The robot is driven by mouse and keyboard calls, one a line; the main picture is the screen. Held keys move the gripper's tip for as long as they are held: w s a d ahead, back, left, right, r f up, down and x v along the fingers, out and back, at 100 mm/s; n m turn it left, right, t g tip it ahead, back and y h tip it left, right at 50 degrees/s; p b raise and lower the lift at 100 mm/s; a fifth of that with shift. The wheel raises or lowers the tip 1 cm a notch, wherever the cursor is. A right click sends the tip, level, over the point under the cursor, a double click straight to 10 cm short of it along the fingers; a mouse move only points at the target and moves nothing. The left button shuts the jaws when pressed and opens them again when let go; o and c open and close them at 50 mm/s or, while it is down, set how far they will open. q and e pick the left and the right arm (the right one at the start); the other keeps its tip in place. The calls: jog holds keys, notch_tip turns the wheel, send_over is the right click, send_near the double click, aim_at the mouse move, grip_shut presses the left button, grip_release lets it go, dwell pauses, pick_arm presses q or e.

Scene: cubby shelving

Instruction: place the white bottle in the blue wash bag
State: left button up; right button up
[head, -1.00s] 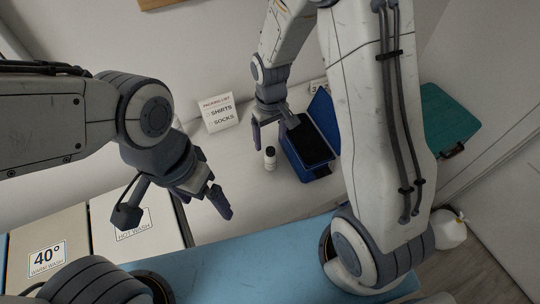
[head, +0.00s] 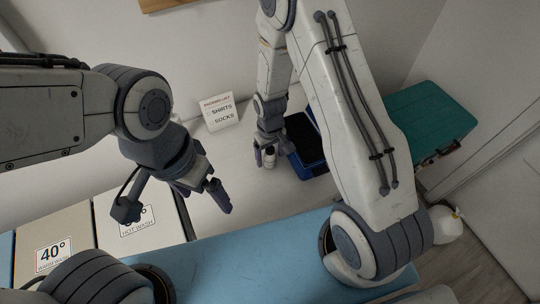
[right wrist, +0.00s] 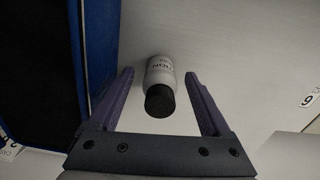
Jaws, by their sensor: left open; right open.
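The white bottle (head: 269,158) with a dark cap stands on the pale surface just left of the blue wash bag (head: 315,168). My right gripper (head: 267,153) is open at the bottle. In the right wrist view, the bottle (right wrist: 160,72) lies between the two spread fingers of my right gripper (right wrist: 160,92), with a gap on each side. The wash bag is open with a dark inside, and my right arm hides part of it. Its blue edge (right wrist: 103,40) shows at the left of the wrist view. My left gripper (head: 205,190) is open and empty, above the front area.
A packing list card (head: 218,112) stands behind, left of the bottle. A teal case (head: 430,118) is at the right, beyond my right arm. Bins marked warm wash (head: 60,225) and hot wash (head: 115,210) are at the left, beside a blue surface (head: 260,250).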

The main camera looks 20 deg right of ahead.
grip_shut()
jog(key=shift+r, duration=0.1)
